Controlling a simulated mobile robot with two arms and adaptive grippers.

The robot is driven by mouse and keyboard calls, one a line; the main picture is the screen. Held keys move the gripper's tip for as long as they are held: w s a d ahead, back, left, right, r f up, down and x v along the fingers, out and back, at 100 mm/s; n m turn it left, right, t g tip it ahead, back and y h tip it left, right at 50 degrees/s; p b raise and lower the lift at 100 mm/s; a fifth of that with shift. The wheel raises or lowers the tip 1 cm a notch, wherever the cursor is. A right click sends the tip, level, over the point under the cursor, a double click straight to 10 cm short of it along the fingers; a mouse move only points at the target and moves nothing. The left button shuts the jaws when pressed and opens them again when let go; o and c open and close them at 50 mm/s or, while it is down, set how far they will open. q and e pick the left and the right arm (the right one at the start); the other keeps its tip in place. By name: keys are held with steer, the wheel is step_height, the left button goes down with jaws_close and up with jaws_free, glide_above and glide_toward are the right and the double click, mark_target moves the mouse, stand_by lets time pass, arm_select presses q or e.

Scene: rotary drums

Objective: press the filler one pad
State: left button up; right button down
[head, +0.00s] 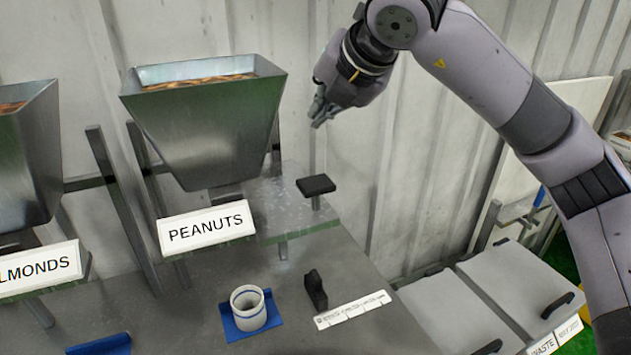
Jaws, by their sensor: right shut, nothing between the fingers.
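A metal hopper (205,125) labelled PEANUTS holds brown contents. Beside it, to the right, a black pad (315,185) sits on a short post above a grey shelf. I cannot read which filler is number one. My right gripper (319,120) is shut and empty. In the picture it is above the pad, apart from it, with its fingers pointing down. A white cup (248,306) with blue bands stands on a blue mat (231,329) below the hopper. My left gripper is not in view.
A second hopper (30,155) labelled ALMONDS is cut off at the left edge. A small black upright block (315,290) and a white marked strip (352,310) are on the grey table. Lidded bins (510,285), one labelled WASTE, stand at the right.

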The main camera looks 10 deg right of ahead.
steer(key=b, duration=0.4)
glide_above(320, 181)
step_height(320, 181, down, 8)
steer(key=shift+s+r, duration=0.1)
steer(key=shift+f+b, duration=0.55)
steer(key=shift+r, duration=0.1)
stand_by(0.8)
steer(key=shift+f+b, duration=0.45)
steer(key=shift+b, duration=0.3)
steer(key=shift+f+b, duration=1.7)
steer(key=shift+b, duration=0.25)
stand_by(1.3)
steer(key=shift+r+p, duration=0.9)
steer(key=shift+r, duration=1.2)
